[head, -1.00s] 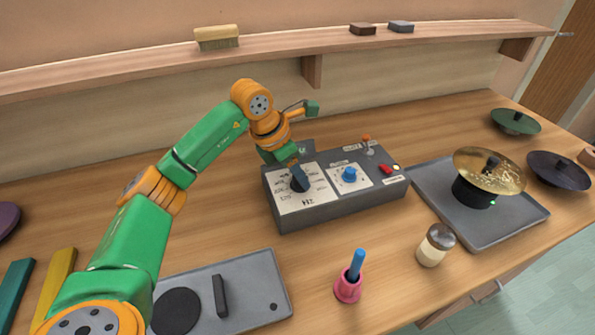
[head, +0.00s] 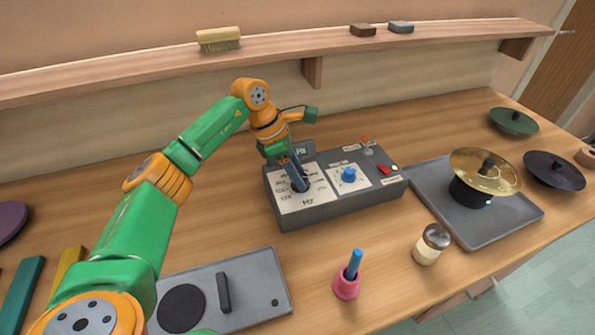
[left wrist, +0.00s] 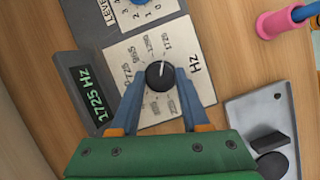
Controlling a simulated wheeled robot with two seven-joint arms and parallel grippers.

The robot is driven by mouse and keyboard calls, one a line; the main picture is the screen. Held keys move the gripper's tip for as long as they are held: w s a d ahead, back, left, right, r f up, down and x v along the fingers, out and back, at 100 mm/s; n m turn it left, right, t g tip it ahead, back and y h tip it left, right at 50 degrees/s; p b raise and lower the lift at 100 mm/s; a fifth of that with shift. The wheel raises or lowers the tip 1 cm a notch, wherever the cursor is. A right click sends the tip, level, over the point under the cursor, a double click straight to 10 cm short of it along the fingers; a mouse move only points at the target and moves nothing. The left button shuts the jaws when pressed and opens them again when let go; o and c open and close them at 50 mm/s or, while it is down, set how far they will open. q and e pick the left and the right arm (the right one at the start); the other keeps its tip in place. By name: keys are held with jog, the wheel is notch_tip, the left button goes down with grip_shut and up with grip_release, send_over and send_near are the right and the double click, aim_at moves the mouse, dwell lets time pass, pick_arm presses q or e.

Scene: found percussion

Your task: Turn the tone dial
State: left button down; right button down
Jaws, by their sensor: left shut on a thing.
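The tone dial (left wrist: 158,76) is a round black knob with a white pointer on a white panel marked Hz. In the left wrist view its pointer faces the 1725 label, and the green display (left wrist: 84,95) reads 1725 Hz. The dial belongs to a dark grey box (head: 335,210) on the bench. My left gripper (head: 298,182) reaches down onto the dial, and its fingers mostly hide it in the head view. In the left wrist view the blue fingertips (left wrist: 160,80) are on either side of the dial, shut on it. My right gripper is not in view.
A blue level knob (head: 348,175), a small lever (head: 367,143) and a red switch (head: 384,169) sit right of the dial. A pink holder (head: 346,287), a shaker (head: 432,245) and a tray with a brass cymbal (head: 484,170) stand nearby. A shelf (head: 270,55) runs behind.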

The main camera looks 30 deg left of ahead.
pick_arm(q)
jog(key=shift+c, duration=1.9)
grip_release()
jog(key=b+v, duration=0.1)
jog(key=v, duration=0.6)
jog(key=shift+d, duration=0.1)
